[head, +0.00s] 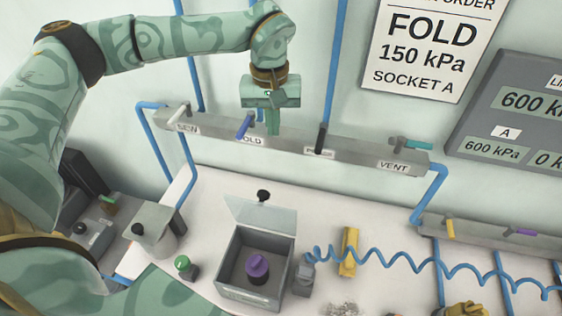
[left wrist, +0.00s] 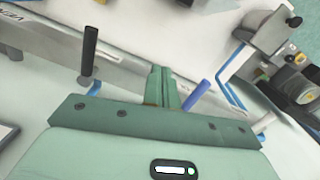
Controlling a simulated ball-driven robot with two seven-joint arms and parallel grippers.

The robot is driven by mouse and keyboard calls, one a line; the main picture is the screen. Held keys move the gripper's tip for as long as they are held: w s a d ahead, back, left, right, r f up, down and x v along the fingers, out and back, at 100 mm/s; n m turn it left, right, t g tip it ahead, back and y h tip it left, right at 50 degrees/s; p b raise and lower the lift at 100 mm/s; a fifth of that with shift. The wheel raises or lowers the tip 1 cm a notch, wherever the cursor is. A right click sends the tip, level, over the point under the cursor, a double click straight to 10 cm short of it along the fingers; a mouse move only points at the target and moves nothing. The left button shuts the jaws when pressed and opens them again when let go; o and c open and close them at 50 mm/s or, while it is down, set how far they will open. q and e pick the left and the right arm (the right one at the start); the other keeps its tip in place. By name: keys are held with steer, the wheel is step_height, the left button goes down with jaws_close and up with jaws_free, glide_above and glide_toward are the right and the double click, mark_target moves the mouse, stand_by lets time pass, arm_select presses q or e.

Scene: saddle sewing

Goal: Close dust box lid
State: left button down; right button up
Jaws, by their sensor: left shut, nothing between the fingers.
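The dust box (head: 232,272) is a grey open-topped box on the white bench in the head view. Its pale, see-through lid (head: 258,216) stands up at the box's back edge, with a black knob (head: 263,196) at its top. A purple-topped black piece (head: 257,268) sits inside the box. My left gripper (head: 272,128) is shut and empty, pointing down at the valve rail, above and behind the lid and apart from it. Its closed fingers also show in the left wrist view (left wrist: 163,90). I cannot make out the dust box in that view. My right gripper is not in view.
The labelled valve rail (head: 350,157) has a blue lever (head: 244,126) and a black lever (head: 321,138) close to my left gripper. A blue coiled hose (head: 405,262) and a yellow block (head: 349,252) lie right of the box. A green-knobbed piece (head: 184,267) stands left.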

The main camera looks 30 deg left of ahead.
mark_target(265, 211)
arm_select(q)
steer(key=s+d+f+m+p, duration=0.1)
steer(key=s+f+m, duration=0.1)
steer(key=s+f, duration=0.4)
step_height(265, 211, down, 4)
steer(key=shift+d+f+m+g, duration=0.2)
steer(key=shift+m+g, duration=0.1)
steer(key=shift+g, duration=0.1)
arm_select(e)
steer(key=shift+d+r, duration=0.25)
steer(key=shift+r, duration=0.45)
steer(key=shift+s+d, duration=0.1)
